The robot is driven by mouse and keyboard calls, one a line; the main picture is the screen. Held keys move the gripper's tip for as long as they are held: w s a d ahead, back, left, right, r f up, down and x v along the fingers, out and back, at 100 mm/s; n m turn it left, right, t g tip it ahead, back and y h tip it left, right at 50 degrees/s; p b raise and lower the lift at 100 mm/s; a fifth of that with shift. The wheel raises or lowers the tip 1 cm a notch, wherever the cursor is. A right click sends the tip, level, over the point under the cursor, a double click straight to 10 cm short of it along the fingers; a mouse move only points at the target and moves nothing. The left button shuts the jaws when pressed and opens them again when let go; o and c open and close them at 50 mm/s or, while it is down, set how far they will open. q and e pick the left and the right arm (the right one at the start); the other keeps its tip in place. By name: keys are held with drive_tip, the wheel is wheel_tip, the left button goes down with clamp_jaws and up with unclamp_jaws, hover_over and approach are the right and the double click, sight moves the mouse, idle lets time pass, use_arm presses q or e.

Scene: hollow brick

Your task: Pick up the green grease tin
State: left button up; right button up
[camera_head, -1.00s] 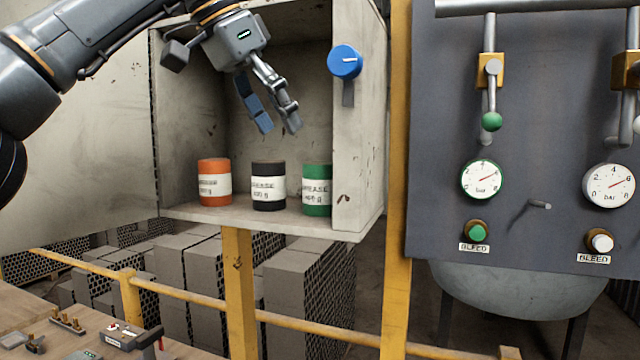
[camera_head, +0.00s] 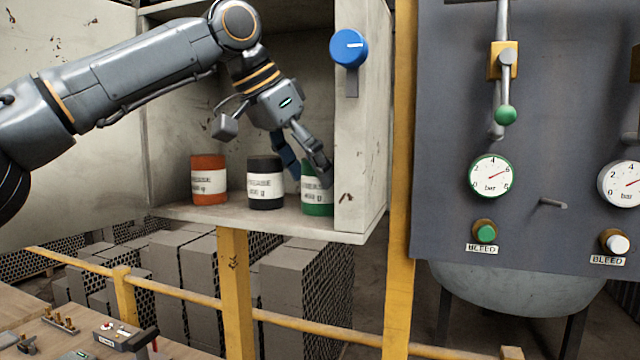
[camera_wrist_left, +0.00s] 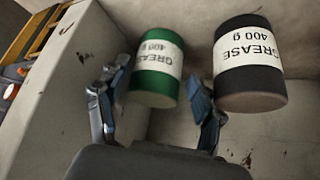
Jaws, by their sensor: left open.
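The green grease tin (camera_head: 317,205), with a white label, stands upright at the right end of the cabinet shelf, near the side wall. In the left wrist view the green tin (camera_wrist_left: 156,75) lies ahead between the two fingers. My left gripper (camera_head: 307,177) is open, its fingers reaching down at the upper part of the green tin and partly covering it. In the left wrist view my left gripper (camera_wrist_left: 157,100) has a finger on each side of the tin; contact is not clear. The black grease tin (camera_head: 265,184) stands just left of it, close to one finger. My right gripper is not in view.
An orange grease tin (camera_head: 209,180) stands further left on the shelf (camera_head: 250,221). The cabinet's right wall (camera_head: 357,130) is close to the gripper and carries a blue knob (camera_head: 348,48). A gauge panel (camera_head: 540,150) stands to the right.

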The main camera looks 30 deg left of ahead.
use_arm(q)
drive_tip(key=shift+x, duration=1.05)
drive_tip(key=shift+d+f, duration=0.15)
drive_tip(key=shift+f, duration=0.1)
drive_tip(key=shift+w+f, duration=0.1)
drive_tip(key=shift+w, duration=0.1)
drive_tip(key=shift+c, duration=0.8)
drive_tip(key=shift+s, duration=0.15)
drive_tip(key=c, duration=1.1)
drive_tip(key=shift+c, duration=0.4)
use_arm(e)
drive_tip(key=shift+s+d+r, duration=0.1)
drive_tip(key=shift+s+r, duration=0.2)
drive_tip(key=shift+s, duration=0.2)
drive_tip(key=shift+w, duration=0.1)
